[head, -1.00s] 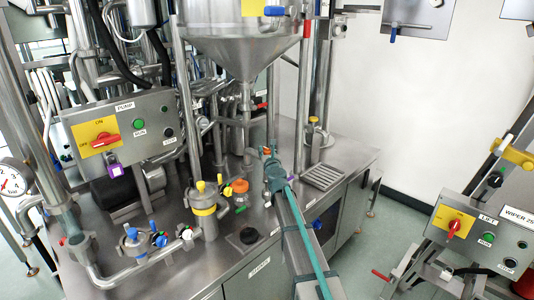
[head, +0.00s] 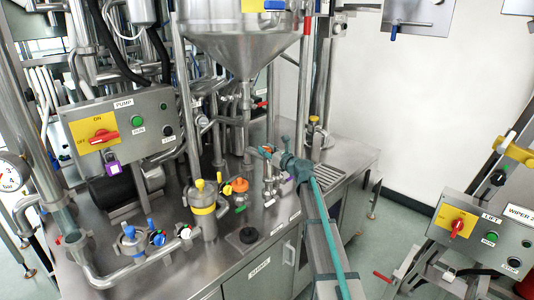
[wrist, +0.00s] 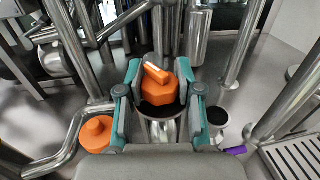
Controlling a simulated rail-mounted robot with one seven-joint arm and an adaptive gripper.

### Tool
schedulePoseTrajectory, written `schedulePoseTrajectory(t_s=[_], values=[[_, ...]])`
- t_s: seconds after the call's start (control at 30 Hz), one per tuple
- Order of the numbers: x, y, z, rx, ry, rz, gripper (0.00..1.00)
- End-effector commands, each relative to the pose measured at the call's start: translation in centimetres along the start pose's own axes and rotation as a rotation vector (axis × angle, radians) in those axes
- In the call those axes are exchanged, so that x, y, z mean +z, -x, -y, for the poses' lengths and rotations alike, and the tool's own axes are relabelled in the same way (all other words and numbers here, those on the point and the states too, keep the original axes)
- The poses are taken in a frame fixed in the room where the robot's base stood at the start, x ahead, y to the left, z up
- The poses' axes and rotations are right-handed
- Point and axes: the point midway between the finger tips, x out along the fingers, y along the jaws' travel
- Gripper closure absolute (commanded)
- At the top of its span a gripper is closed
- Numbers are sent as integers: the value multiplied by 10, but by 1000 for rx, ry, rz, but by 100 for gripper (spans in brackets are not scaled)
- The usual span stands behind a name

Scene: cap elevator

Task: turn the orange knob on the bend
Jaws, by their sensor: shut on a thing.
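The orange knob (wrist: 158,93) sits on top of an upright metal pipe in the wrist view. It has a raised bar across its top. My gripper (wrist: 159,72) has its teal fingers on either side of the knob and is shut on it. In the head view my gripper (head: 275,149) reaches in from the front right over the steel worktop.
A second orange knob (wrist: 97,132) stands close on the left in the wrist view. A yellow-banded pot (head: 203,199) stands further left. A black-topped metal post (wrist: 218,116) is just right of my gripper. A slotted drain (head: 329,176) lies right.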

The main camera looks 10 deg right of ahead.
Motion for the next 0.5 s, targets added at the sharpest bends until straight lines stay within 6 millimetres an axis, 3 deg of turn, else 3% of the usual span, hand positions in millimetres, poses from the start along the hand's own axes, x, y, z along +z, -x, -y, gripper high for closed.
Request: schedulePoseTrajectory(t_s=[0.5], values=[[2,-5,5,490,-1,1,100]])
